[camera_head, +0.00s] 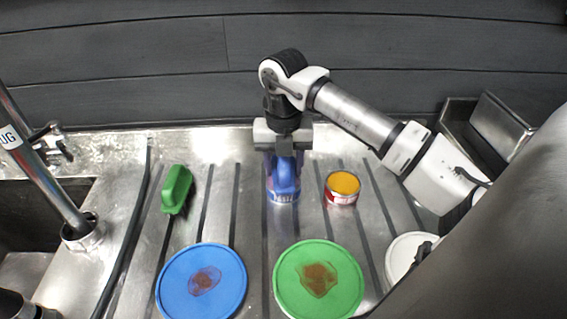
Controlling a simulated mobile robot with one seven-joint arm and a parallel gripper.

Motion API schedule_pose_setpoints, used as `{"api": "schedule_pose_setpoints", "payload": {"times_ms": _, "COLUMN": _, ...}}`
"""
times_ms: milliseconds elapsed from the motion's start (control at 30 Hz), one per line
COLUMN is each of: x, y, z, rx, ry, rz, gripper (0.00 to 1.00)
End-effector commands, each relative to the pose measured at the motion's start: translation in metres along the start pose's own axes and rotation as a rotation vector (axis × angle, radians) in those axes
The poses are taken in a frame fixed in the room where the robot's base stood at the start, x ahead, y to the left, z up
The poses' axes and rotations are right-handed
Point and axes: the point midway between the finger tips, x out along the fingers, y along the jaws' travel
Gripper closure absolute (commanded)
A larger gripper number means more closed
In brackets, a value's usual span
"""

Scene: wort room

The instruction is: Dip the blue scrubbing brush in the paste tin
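The blue scrubbing brush (286,177) is upright under my gripper (284,168), near the middle of the steel drainboard. My gripper points down, with its fingers close on both sides of the blue handle, and appears shut on it. Below the handle is a low round blue-and-white shape (283,198) that looks like a labelled tin; the brush's lower end is hidden in or behind it. An open tin of orange-yellow paste (342,188), with a red and white label, stands just right of the brush, apart from it.
A blue plate (201,259) and a green plate (291,292), both with brown stains, lie in front. A white round item (404,258) is at the right. A sink (34,215) and tap (40,160) are on the left.

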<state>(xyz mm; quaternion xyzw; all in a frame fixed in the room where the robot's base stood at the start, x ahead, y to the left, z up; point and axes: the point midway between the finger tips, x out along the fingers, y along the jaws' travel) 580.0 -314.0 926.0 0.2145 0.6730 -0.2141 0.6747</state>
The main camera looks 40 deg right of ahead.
Motion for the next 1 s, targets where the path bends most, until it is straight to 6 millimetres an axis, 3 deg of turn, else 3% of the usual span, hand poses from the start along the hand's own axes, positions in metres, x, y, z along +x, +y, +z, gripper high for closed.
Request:
{"api": "schedule_pose_setpoints", "payload": {"times_ms": 467, "x": 0.000, "y": 0.000, "z": -0.001, "rx": -0.001, "ry": 0.004, "rz": -0.001, "gripper": 0.71}}
{"api": "schedule_pose_setpoints", "payload": {"times_ms": 1000, "x": -0.043, "y": 0.000, "z": 0.000, "rx": 0.000, "ry": 0.000, "rz": -0.001, "gripper": 0.71}}
